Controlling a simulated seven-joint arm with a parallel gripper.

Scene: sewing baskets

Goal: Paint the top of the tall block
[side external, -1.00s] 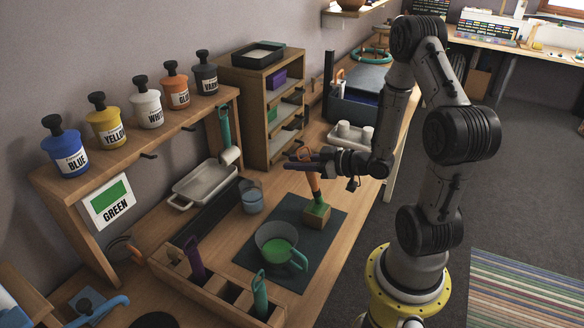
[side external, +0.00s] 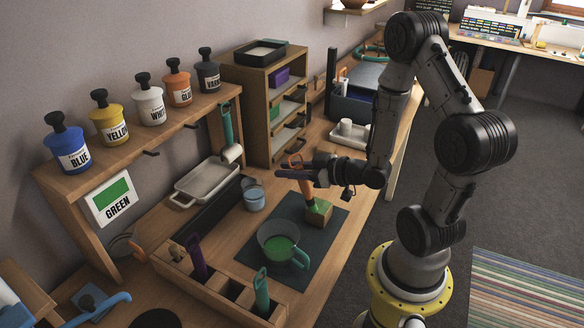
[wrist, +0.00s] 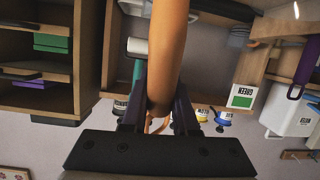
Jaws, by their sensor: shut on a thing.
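My gripper (side external: 299,173) is shut on the orange handle of a paint brush (side external: 306,188). The brush points down, slightly tilted, with green bristles at the block's top. Whether the bristles touch it is hard to tell. The wooden block (side external: 321,217) stands on the dark mat, and its top shows green. A grey cup (side external: 268,234) with green paint and a teal handle stands in front of the block. In the wrist view my gripper (wrist: 158,105) has the orange handle (wrist: 170,45) between its dark fingers; the bristles and block are out of that view.
A green sign (side external: 114,199) reads GREEN below a shelf (side external: 190,117) of several paint jars. A blue-grey cup (side external: 254,198) and a metal tray (side external: 207,182) stand left of the mat (side external: 314,247). A wooden caddy (side external: 217,290) lies in front. A drawer cabinet (side external: 262,120) stands behind.

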